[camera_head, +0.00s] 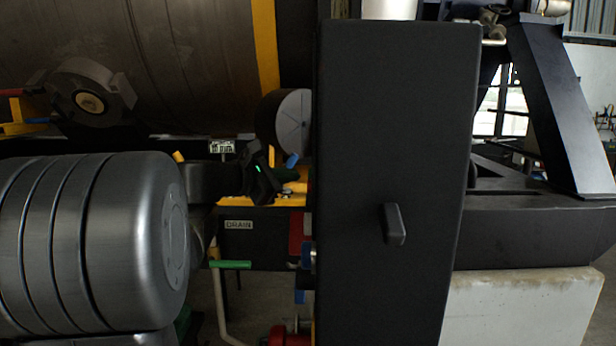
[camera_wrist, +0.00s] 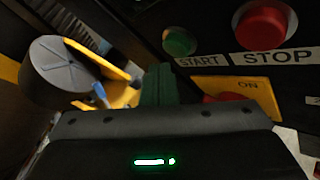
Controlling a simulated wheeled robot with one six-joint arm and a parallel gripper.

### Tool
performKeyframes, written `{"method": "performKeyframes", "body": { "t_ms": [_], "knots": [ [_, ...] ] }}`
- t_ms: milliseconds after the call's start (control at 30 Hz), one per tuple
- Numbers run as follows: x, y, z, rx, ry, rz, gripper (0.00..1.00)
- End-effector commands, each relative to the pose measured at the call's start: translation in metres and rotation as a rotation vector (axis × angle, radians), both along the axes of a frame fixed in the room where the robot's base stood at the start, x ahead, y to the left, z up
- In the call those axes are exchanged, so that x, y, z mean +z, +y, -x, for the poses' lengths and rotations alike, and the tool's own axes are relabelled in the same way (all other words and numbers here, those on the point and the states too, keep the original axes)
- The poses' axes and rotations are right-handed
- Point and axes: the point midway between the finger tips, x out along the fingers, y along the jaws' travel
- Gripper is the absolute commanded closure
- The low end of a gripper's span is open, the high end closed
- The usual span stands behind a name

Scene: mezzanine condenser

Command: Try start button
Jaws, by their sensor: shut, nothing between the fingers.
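The green start button (camera_wrist: 179,41) shows in the wrist view on a dark panel, above a white START label (camera_wrist: 197,61). The larger red stop button (camera_wrist: 265,21) is to its right, above a STOP label (camera_wrist: 276,57). My gripper (camera_wrist: 160,72) is shut and empty, its dark green fingers pointing toward the panel. The fingertips appear just below and left of the start button; a gap shows in the picture, but its depth is unclear. In the head view my gripper (camera_head: 286,173) is left of a tall black panel (camera_head: 400,130). The buttons are hidden in that view.
A yellow ON plate (camera_wrist: 240,88) with a red part is below the labels. A round grey disc (camera_head: 293,122) and yellow parts are close to my gripper. The black panel has a handle (camera_head: 394,224). A DRAIN label (camera_head: 239,225) and green lever (camera_head: 231,264) are below.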

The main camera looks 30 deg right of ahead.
Motion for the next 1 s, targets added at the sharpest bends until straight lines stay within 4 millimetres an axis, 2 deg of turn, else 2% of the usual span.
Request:
{"method": "performKeyframes", "body": {
  "t_ms": [500,1000],
  "knots": [
    [0.0,0.039,-0.024,0.002,0.001,-0.001,1.0],
    [0.0,0.041,-0.025,0.001,0.0,-0.001,1.0]
  ]
}}
